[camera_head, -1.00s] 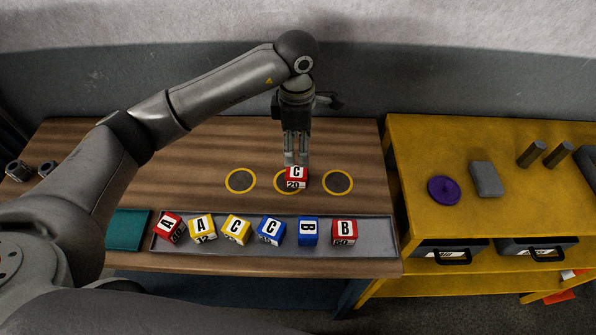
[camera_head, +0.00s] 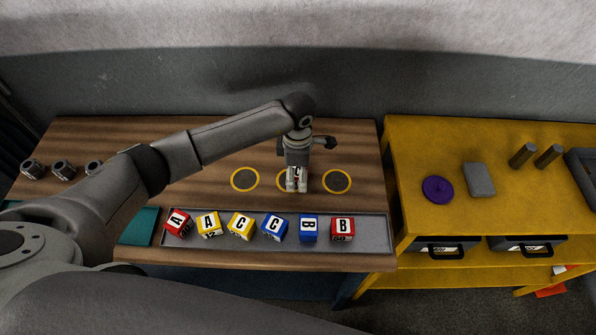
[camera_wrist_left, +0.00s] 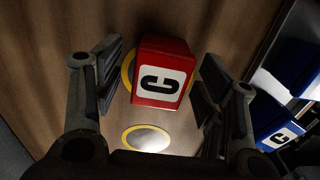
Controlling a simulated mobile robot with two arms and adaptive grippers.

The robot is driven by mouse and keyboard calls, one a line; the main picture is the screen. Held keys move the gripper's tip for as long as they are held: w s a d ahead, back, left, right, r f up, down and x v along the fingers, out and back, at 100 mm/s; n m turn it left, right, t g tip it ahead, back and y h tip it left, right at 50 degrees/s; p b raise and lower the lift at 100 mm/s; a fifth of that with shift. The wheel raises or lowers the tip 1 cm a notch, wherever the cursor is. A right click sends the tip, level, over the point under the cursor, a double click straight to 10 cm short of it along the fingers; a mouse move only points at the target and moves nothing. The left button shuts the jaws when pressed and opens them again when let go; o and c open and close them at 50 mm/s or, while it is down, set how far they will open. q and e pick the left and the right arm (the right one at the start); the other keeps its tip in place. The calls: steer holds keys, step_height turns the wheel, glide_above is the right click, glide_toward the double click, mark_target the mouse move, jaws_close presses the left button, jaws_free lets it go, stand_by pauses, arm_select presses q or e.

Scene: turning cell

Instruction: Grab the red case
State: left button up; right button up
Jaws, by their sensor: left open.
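A red case with a white label and a black C (camera_wrist_left: 160,85) stands on the middle yellow ring of the wooden table. In the head view my left gripper (camera_head: 297,187) hides most of it. In the left wrist view my left gripper (camera_wrist_left: 158,92) is open, with one finger on each side of the red case, and gaps show between. Two other red cases lie in the grey tray: one marked A (camera_head: 177,222) at its left end and one marked B (camera_head: 343,228) at the right of the row. My right gripper is not in view.
The grey tray (camera_head: 375,235) also holds yellow and blue cases. The left ring (camera_head: 245,179) and right ring (camera_head: 337,181) are empty. A yellow bench (camera_head: 430,140) at right carries a purple disc (camera_head: 437,189) and a grey block (camera_head: 479,179). Several metal parts (camera_head: 63,170) sit at far left.

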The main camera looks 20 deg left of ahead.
arm_select(q)
steer(key=c, duration=1.2)
